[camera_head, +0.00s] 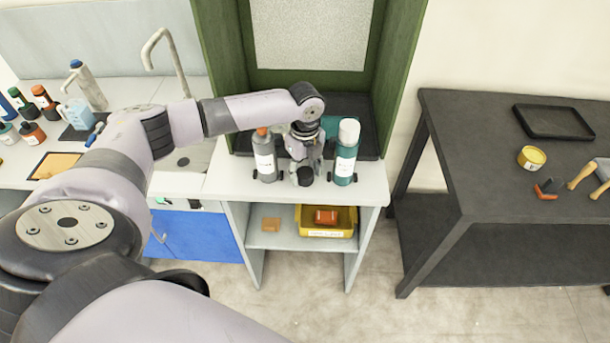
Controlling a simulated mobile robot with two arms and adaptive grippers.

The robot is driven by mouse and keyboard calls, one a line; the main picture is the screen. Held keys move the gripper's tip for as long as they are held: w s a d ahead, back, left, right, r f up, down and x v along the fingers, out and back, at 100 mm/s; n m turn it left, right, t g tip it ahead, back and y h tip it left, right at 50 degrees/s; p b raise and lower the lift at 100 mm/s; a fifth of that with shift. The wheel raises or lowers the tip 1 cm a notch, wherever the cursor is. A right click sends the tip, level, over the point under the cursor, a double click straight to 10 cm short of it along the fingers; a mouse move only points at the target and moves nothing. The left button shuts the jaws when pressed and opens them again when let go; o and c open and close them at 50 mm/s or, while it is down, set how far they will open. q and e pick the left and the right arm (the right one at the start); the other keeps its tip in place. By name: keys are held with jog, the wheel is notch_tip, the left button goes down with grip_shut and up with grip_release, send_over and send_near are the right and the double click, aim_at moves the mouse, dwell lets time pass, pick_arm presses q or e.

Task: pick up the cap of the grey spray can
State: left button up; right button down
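A grey can (265,160) with a white label and an orange-brown top (262,132) stands upright on the light counter, at the left of a small group. A teal can (346,158) with a white cap (349,131) stands upright at the right. My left gripper (304,168) points down between these two cans, apart from the orange-brown top. A dark round piece (305,176) shows at its lower end; I cannot tell whether it is a cap or part of the gripper. The wrist hides the finger gap. My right gripper is out of view.
A green-framed booth (228,60) rises behind the cans. The counter (230,180) has a near edge just in front of them. A yellow bin (345,218) sits on the shelf below. A dark table (450,130) stands right; a sink and bottles are left.

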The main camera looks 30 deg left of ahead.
pick_arm(q)
jog(key=c, duration=0.4)
